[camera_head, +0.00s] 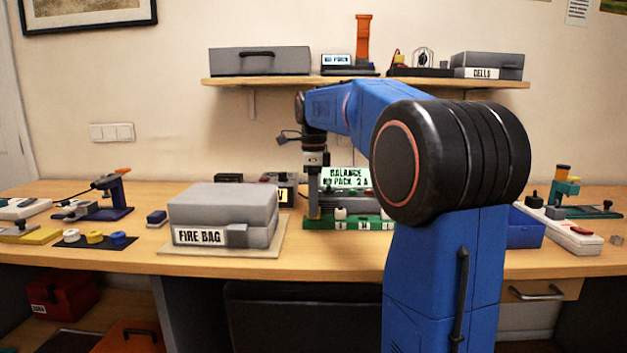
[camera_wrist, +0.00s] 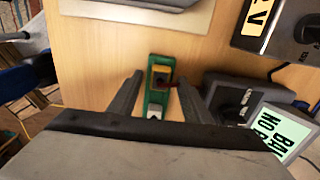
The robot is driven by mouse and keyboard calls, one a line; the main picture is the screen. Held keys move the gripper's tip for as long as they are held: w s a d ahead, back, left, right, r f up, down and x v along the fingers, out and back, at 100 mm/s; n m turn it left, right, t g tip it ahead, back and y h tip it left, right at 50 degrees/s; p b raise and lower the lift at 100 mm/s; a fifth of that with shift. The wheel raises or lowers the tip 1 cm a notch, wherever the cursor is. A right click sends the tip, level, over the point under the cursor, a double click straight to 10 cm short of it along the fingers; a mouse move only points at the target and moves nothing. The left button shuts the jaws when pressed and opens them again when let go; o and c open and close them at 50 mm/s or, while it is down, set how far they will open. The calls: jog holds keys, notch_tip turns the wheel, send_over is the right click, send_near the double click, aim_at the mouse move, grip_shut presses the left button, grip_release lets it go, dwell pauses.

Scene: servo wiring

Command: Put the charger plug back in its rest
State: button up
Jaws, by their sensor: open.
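My gripper (camera_wrist: 159,84) is open, with its two dark fingers spread on either side of a small green holder (camera_wrist: 155,105) in the wrist view. A yellow and black piece with a bit of red, which looks like the charger plug (camera_wrist: 161,73), sits at the holder's far end, between the fingertips. I cannot tell whether it is fully seated or whether the fingers touch it. The charger (camera_wrist: 238,100) is the dark box to the right, with a lit screen (camera_wrist: 283,135). In the head view its screen (camera_head: 345,179) reads "BALANCE NO PACK 2 A", and my gripper points down beside it.
A grey fire bag box (camera_head: 222,212) stands on a pale mat left of my gripper. A small dark device (camera_wrist: 300,27) with a "V" label is close on the right in the wrist view. A blue tray (camera_head: 524,228) lies to the right. A shelf (camera_head: 280,82) runs above.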

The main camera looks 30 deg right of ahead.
notch_tip(320, 180, up, 17)
dwell(0.5)
jog(key=shift+s+f, duration=0.1)
dwell(0.4)
